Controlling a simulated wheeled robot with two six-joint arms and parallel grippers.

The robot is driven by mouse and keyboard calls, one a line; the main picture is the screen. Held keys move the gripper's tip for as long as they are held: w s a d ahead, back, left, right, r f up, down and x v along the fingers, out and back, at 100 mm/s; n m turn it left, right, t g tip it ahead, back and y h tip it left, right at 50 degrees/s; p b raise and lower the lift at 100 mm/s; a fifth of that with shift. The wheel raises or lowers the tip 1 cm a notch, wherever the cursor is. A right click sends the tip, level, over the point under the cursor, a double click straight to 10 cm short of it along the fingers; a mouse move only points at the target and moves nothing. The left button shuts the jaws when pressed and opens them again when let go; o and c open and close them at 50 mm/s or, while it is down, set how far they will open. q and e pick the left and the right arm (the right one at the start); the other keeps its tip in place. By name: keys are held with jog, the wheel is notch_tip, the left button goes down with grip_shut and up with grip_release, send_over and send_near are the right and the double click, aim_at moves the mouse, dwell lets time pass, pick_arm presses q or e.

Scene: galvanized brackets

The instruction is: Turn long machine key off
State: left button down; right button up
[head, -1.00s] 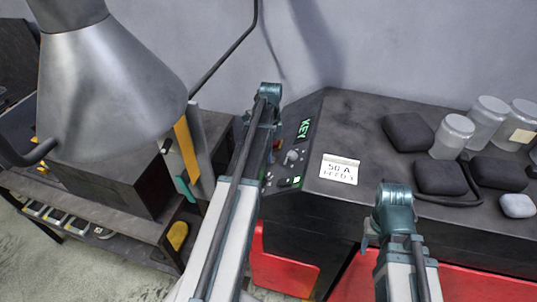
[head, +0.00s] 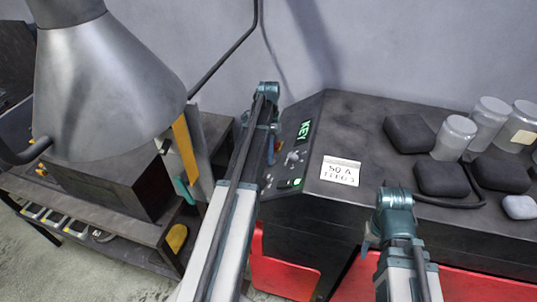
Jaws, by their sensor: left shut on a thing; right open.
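The dark control panel (head: 310,112) slopes at the left end of the long black machine, with a lit green KEY display (head: 304,131). My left arm reaches up to the panel's left part. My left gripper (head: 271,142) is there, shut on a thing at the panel. That thing is mostly hidden behind my arm and fingers; by its place it is the machine key, and its angle cannot be seen. Small grey knobs (head: 294,157) and a lit green button (head: 297,182) sit right of the gripper. My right gripper (head: 369,238) is open and apart from the panel, low in front of the machine.
A white "50 A" card (head: 341,171) lies on the machine top (head: 360,115). Dark pads (head: 408,133) and clear jars (head: 453,137) stand at the right. A large metal hood (head: 105,85) hangs at the left above a workbench (head: 140,228). Red panels (head: 283,277) show below.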

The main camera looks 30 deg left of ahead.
pick_arm(q)
jog(key=shift+c, duration=2)
grip_release()
jog(key=shift+r, duration=0.1)
jog(key=p+v, duration=1.2)
jog(key=v, duration=0.1)
jog(key=shift+w+r+p, duration=0.2)
jog(key=shift+p, duration=0.15)
jog(key=shift+a, duration=0.1)
